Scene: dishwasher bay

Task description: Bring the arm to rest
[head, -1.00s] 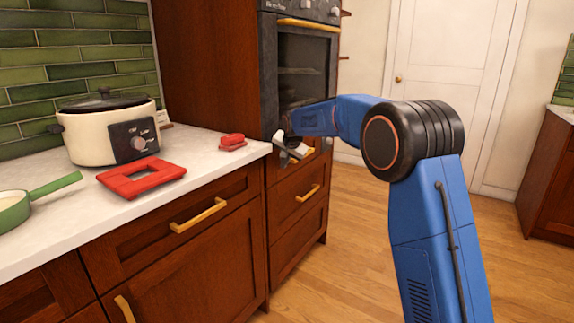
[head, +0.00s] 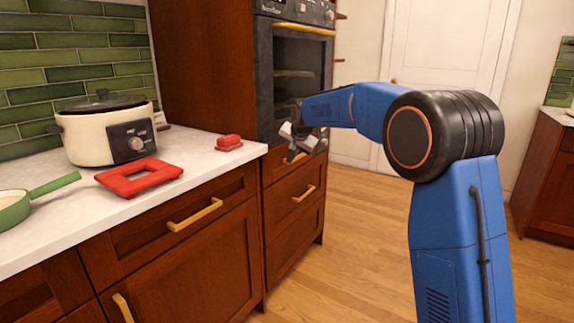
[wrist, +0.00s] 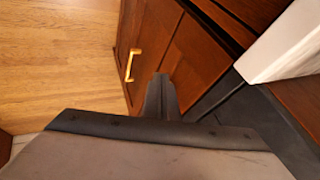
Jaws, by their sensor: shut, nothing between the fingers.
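My gripper (head: 290,156) is at the end of my blue arm, in front of the oven column and just past the counter's right end. Its fingers are shut with nothing between them. It appears apart from the counter and the oven. In the wrist view the shut fingers (wrist: 160,98) point toward a wooden drawer front with a brass handle, above the floor.
The white counter (head: 215,180) holds a slow cooker (head: 95,135), a red square frame (head: 138,178), a red block-like item (head: 229,142) and a green pan (head: 14,208). The oven (head: 295,75) stands behind my gripper. The wooden floor (head: 350,240) is clear.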

